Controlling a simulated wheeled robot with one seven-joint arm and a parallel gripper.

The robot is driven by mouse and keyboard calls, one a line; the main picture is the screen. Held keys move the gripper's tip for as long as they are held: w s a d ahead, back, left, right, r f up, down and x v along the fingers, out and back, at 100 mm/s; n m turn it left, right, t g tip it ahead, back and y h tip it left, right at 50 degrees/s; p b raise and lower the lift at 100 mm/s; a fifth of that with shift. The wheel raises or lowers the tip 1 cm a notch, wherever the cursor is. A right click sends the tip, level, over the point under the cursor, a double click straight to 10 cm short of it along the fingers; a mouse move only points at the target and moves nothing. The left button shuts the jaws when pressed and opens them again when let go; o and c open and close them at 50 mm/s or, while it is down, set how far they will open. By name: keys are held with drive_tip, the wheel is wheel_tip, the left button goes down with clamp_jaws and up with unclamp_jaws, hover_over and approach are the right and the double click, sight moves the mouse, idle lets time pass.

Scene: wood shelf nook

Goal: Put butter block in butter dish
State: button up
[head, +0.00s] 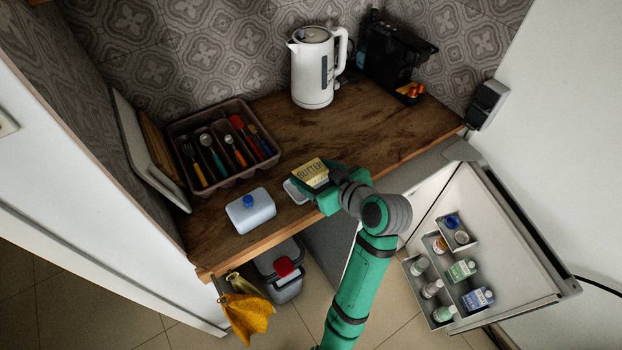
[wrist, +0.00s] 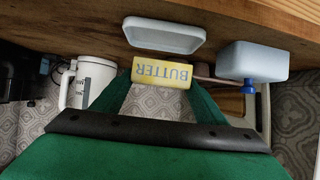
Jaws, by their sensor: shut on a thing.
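The yellow butter block (head: 311,172), lettered BUTTER, is held between the fingers of my gripper (head: 315,180) over the wooden counter. In the wrist view my gripper (wrist: 160,76) is shut on the butter block (wrist: 160,72). The pale butter dish base (head: 296,190) is on the counter beside and partly behind my gripper. It shows whole and empty in the wrist view (wrist: 164,36), apart from the butter. The light blue dish lid (head: 250,211) with a blue knob sits on the counter left of the base, and also shows in the wrist view (wrist: 253,62).
A cutlery tray (head: 222,178) stands behind the lid, with boards (head: 147,145) leaning at the left wall. A white kettle (head: 314,70) and a black machine (head: 388,55) stand at the back. An open fridge door (head: 510,240) is at the right. The counter's right part is clear.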

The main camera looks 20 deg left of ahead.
sight(314, 180)
drive_tip(key=shift+w+a+f, duration=0.45)
drive_tip(key=shift+f, duration=0.2)
drive_tip(key=shift+w+a+f, duration=0.1)
drive_tip(key=shift+w+f, duration=0.05)
drive_tip(key=shift+f, duration=1.55)
drive_tip(key=o, duration=1.2)
drive_tip(key=shift+f, duration=0.15)
drive_tip(key=shift+d+r, duration=0.4)
drive_tip(key=v, duration=1.1)
drive_tip(key=shift+s, duration=0.35)
